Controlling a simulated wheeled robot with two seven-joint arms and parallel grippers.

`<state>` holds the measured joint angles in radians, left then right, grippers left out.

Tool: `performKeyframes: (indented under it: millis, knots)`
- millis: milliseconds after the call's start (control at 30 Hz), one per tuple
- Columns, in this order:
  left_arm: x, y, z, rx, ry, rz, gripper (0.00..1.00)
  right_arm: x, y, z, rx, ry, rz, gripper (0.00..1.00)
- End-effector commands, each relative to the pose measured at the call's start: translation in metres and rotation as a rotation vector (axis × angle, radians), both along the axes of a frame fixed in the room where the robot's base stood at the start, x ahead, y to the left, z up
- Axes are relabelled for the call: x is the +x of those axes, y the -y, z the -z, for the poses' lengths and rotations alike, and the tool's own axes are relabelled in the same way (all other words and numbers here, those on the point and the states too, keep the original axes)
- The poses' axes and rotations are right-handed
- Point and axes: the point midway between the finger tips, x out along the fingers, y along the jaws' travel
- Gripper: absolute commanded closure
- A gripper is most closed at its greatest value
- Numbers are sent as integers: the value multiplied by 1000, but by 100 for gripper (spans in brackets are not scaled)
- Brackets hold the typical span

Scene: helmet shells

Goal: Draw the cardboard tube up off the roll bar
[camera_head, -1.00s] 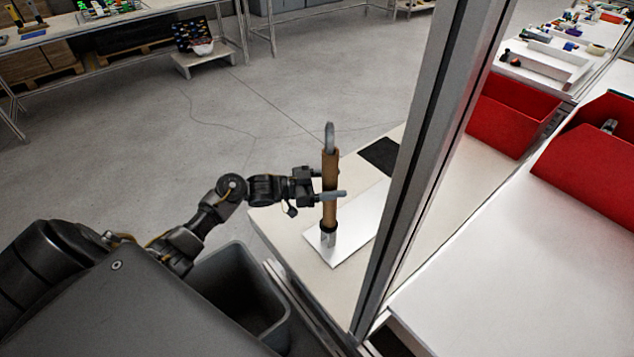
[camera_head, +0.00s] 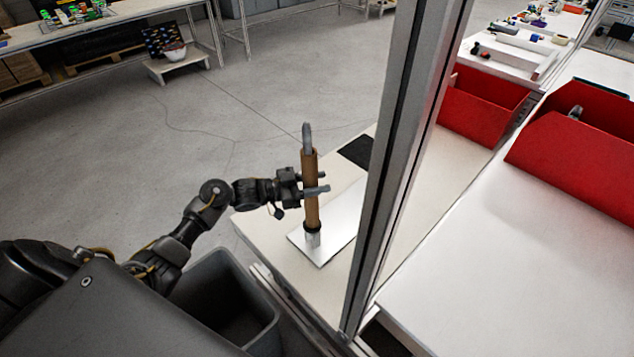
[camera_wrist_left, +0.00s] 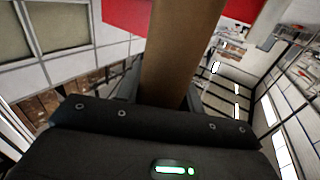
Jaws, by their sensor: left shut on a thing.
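The brown cardboard tube (camera_head: 311,208) stands upright around the roll bar (camera_head: 307,136). The bar's grey curved top shows above the tube. A dark ring and a pale metal foot show below the tube, on a white plate (camera_head: 340,232). My left gripper (camera_head: 319,182) comes in from the left and is shut on the tube at about mid-height. In the left wrist view the tube (camera_wrist_left: 178,60) runs up between the fingers, which are mostly hidden. The bar inside the tube is hidden. My right gripper is not in view.
A metal post (camera_head: 392,150) rises close to the right of the tube. Red bins (camera_head: 483,105) stand farther right, beside a white surface (camera_head: 500,260). A grey open bin (camera_head: 228,305) is below my left arm. A black mat (camera_head: 357,151) lies behind the plate.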

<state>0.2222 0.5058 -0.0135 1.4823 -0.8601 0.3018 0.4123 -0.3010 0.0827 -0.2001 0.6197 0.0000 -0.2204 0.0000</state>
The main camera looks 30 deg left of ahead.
Motion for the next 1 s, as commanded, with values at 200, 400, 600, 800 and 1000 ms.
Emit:
performKeyframes:
  millis: [200,400,600,800,1000]
  knots:
    - [0,0,-6,1,1,0,85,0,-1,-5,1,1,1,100]
    - [-1,0,-22,1,1,0,85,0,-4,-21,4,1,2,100]
    - [-1,0,-39,1,1,1,85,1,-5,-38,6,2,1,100]
    - [-2,0,-56,1,1,1,85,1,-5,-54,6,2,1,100]
    - [-2,-1,-73,1,1,0,85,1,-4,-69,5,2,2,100]
